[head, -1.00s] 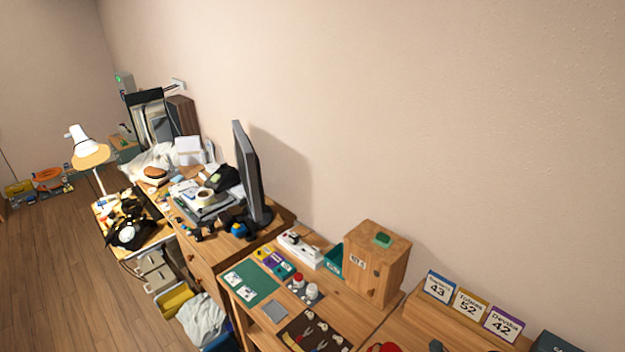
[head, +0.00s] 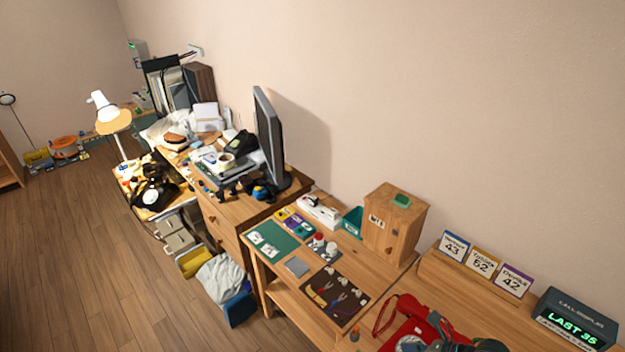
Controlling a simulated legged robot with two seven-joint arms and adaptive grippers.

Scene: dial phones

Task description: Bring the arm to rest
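Neither of my grippers nor my arms can be made out for sure in the head view. A red dial phone (head: 428,325) sits on the desk at the bottom edge, partly cut off, with dark shapes over its lower part that I cannot identify. A black dial phone (head: 152,196) sits on the small lit table at the left. Three number cards, 43 (head: 453,247), 52 (head: 482,262) and 42 (head: 513,281), stand on a wooden ledge. A call display (head: 574,320) at the lower right reads "LAST 35".
A wooden box (head: 393,225) and a dark tool mat (head: 336,296) are on the desk. A monitor (head: 270,138) stands on the cluttered desk behind. Open wooden floor (head: 80,260) lies at the left.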

